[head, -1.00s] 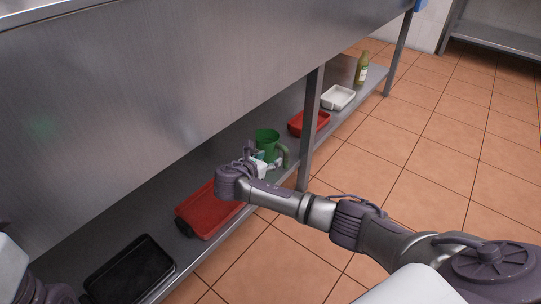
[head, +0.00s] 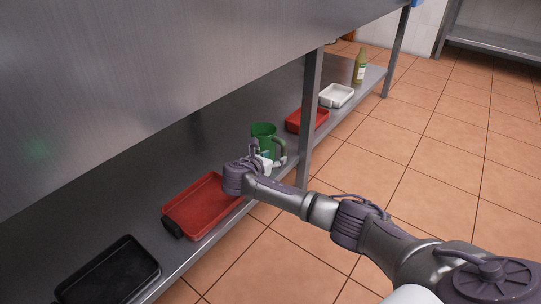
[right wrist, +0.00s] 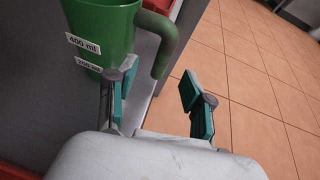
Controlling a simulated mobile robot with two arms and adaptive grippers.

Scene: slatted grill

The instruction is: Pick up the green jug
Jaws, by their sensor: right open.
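The green jug (head: 263,137) stands upright on the low metal shelf, its handle (head: 279,145) towards the right. In the right wrist view the jug (right wrist: 104,33) shows labels reading 400 ml and 200 ml, with its handle (right wrist: 166,42) on its right side. My right gripper (head: 270,160) is at the jug's near side. In the right wrist view its open fingers (right wrist: 157,88) lie on either side of the handle's lower end, with the left finger close to the jug's body. Whether they touch the jug I cannot tell. My left gripper is out of view.
A red tray (head: 196,208) and a black tray (head: 112,274) lie on the shelf nearer me. Behind the jug are another red tray (head: 306,119), a white tray (head: 337,96) and a bottle (head: 360,68). A table leg (head: 308,125) stands just right of the jug.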

